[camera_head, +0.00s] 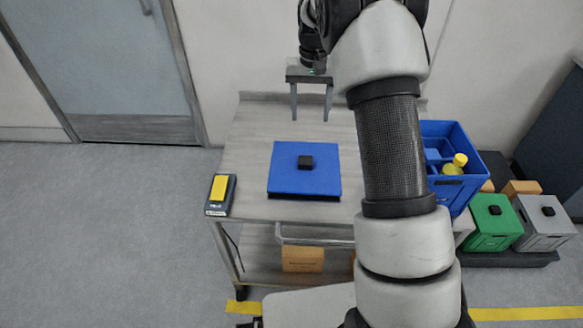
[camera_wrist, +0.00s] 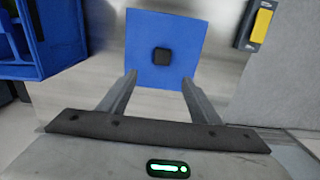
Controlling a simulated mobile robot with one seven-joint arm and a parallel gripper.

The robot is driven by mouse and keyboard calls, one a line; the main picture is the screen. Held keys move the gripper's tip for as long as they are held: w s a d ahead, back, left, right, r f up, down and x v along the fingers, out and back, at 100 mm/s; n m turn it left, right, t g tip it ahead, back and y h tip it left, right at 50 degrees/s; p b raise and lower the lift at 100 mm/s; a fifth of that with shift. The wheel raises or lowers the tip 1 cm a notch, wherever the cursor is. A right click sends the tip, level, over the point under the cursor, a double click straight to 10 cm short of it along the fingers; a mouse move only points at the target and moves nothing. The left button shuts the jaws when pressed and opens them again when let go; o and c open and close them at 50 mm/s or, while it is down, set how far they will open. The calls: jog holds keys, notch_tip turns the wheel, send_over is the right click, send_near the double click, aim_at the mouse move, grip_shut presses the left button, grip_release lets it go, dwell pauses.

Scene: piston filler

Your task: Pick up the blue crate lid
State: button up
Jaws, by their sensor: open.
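The blue crate lid (camera_head: 304,178) is a flat square with a small black knob (camera_head: 305,162) in its middle. It lies on the grey cart top (camera_head: 250,145). My gripper (camera_head: 311,119) is open and empty, with its fingers pointing down above the cart, behind the lid in the head view. In the wrist view the lid (camera_wrist: 163,60) and its knob (camera_wrist: 161,55) show ahead of and between my two open fingertips (camera_wrist: 159,73). The fingers appear apart from the knob.
A blue crate (camera_head: 462,196) holding a yellow-capped bottle (camera_head: 455,164) stands at the cart's right, partly behind my arm. A dark device with a yellow top (camera_head: 219,189) lies at the cart's left edge. Green (camera_head: 493,224) and grey (camera_head: 543,224) lidded crates stand further right.

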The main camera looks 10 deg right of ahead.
jog(key=b, duration=0.2)
send_over(305, 160)
jog(key=f, duration=0.8)
jog(key=d+f, duration=0.1)
jog(key=f, duration=0.6)
jog(key=a+f, duration=0.1)
jog(key=f, duration=0.1)
jog(key=shift+f, duration=0.25)
jog(key=shift+r, duration=0.1)
grip_shut()
